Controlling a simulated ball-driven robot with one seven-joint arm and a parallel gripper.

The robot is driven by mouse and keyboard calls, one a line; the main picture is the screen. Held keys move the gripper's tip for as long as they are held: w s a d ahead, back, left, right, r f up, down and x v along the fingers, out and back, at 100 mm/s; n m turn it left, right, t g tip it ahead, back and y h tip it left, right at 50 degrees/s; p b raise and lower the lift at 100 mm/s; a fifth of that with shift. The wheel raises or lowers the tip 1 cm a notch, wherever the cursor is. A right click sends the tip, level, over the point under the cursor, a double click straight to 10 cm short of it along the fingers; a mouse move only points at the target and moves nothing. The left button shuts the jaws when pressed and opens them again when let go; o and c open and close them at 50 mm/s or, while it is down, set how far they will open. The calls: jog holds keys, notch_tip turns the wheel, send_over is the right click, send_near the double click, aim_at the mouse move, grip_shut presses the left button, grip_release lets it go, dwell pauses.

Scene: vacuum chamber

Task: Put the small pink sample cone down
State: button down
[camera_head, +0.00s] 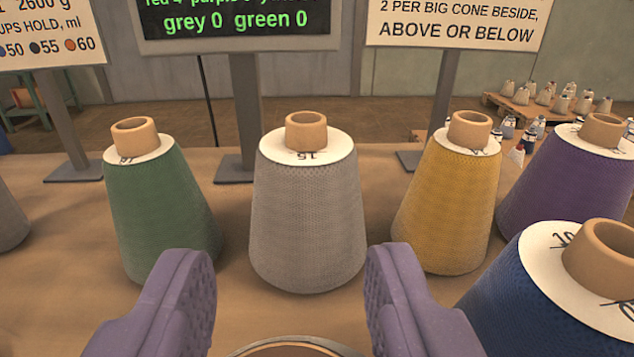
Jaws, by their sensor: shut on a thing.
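My gripper (290,285) shows as two purple fingers reaching in from the bottom edge, set apart. Between them, at the bottom edge, is the upper rim of a round thing (292,347), brown inside with a pale edge. My gripper is shut on this thing. Most of it is cut off by the frame, so I cannot tell whether it is the small pink sample cone. No pink surface shows.
Big yarn cones stand upright on the brown table: green (160,215), grey (307,220), yellow (447,205), purple (575,180) and dark blue (540,300). Sign posts stand behind. Several small cones sit on a pallet (545,110) at back right. Bare table shows between green and grey.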

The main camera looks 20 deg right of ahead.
jog(key=w+d+f+b, duration=0.3)
jog(key=w+f+b, duration=0.1)
jog(key=w, duration=0.3)
jog(key=shift+w+d, duration=0.25)
jog(key=shift+d, duration=0.15)
jog(key=shift+f, duration=0.15)
jog(key=c, duration=0.5)
grip_release()
jog(key=shift+s, duration=0.1)
jog(key=p+v, duration=0.3)
jog(key=v, duration=0.9)
